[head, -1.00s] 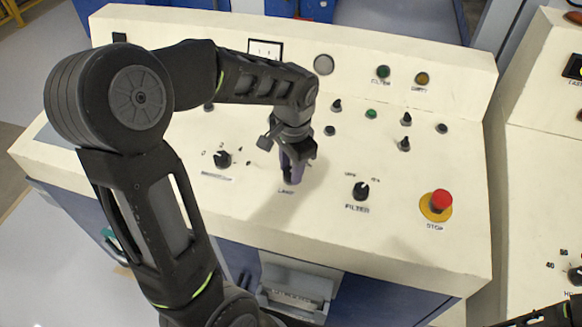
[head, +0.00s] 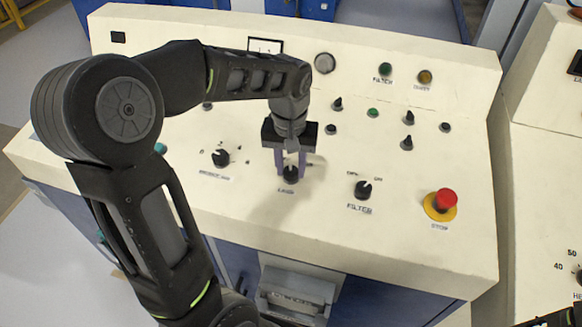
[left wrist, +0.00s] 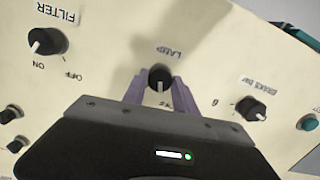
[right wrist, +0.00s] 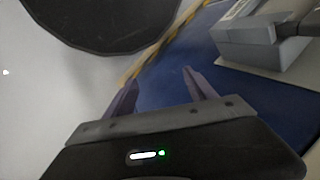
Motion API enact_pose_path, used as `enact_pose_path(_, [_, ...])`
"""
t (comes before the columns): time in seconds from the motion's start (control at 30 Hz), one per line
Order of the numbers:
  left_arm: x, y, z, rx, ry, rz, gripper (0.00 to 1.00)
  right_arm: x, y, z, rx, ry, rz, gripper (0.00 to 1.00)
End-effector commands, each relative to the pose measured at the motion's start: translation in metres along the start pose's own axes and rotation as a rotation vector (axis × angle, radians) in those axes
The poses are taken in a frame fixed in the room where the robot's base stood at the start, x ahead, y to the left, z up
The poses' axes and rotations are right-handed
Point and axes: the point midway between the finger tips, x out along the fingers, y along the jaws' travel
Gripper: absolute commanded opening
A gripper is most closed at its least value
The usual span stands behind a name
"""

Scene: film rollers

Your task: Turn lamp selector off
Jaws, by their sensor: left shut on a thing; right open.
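The lamp selector (head: 290,174) is a black knob with a white pointer line on the cream sloping panel, above its LAMP label. My left gripper (head: 290,169) is shut on it from above, one purple finger on each side. In the left wrist view the selector (left wrist: 160,76) sits between the two fingers (left wrist: 157,86), its white line running up and down the picture. My right gripper (right wrist: 160,79) is open and empty in the right wrist view, away from the panel.
The FILTER knob (head: 363,189) is right of the lamp selector, and another black knob (head: 221,157) is to its left. A red stop button (head: 444,200) on a yellow ring stands farther right. Small switches (head: 408,118) and lamps fill the panel behind.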

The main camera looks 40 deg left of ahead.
Motion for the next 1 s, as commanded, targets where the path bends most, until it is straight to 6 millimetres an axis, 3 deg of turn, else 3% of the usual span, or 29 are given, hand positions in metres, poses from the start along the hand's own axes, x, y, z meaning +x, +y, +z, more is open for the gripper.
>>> enact_pose_path(0.33, [-0.0003, -0.0003, -0.0007, -0.173, 0.002, 0.014, 0.00, 0.0042, 0.0016, -0.0002, 0.000, 0.001, 0.000, 0.64])
enact_pose_path(0.83, [-0.0007, -0.0004, -0.0007, -0.202, 0.002, 0.016, 0.00, 0.0045, 0.0018, -0.0002, 0.000, 0.001, 0.000, 0.64])
enact_pose_path(0.87, [-0.0007, -0.0003, -0.0007, -0.202, 0.002, 0.016, 0.34, 0.0045, 0.0018, -0.0002, 0.000, 0.001, 0.000, 0.64])
enact_pose_path(1.0, [-0.0005, -0.0004, -0.0005, -0.201, 0.002, 0.016, 0.46, 0.0045, 0.0018, -0.0002, 0.000, 0.001, 0.000, 0.64])
